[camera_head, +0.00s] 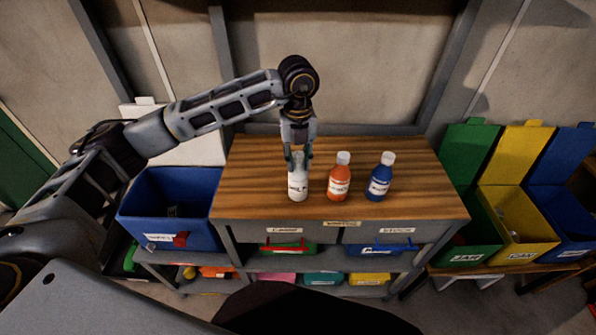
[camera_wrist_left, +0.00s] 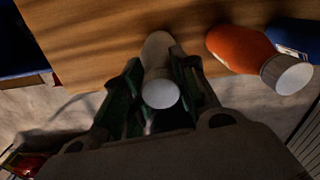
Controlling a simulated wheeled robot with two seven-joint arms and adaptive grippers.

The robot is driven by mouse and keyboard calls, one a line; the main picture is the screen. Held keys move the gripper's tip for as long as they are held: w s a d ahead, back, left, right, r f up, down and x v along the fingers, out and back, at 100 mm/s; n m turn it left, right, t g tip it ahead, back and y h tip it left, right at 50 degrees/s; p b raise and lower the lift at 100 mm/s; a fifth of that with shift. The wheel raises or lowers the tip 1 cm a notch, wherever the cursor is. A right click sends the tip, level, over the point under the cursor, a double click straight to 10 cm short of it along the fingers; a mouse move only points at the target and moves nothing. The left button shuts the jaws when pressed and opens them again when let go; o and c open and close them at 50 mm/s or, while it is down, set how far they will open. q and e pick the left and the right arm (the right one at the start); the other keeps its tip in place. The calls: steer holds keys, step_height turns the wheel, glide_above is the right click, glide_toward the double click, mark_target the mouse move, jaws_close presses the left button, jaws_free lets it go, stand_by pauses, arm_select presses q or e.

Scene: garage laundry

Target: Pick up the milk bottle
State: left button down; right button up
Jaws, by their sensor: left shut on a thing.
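In the left wrist view the bottle's white cap (camera_wrist_left: 161,93) shows between the two green-grey fingers (camera_wrist_left: 155,85). I cannot tell whether the bottle's base touches the table. My right gripper is not in view.
An orange bottle (camera_head: 339,182) stands just right of the milk bottle, and a blue bottle (camera_head: 380,180) stands further right. The wooden tabletop (camera_head: 425,190) is clear on the right. A blue bin (camera_head: 160,205) sits left; green, yellow and blue bins (camera_head: 535,247) stand right.

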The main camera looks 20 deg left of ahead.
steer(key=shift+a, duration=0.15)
arm_select(q)
steer(key=shift+r, duration=0.95)
step_height(320, 180, up, 7)
steer(key=shift+f+b, duration=0.1)
steer(key=shift+b, duration=0.25)
steer(key=shift+r, duration=0.65)
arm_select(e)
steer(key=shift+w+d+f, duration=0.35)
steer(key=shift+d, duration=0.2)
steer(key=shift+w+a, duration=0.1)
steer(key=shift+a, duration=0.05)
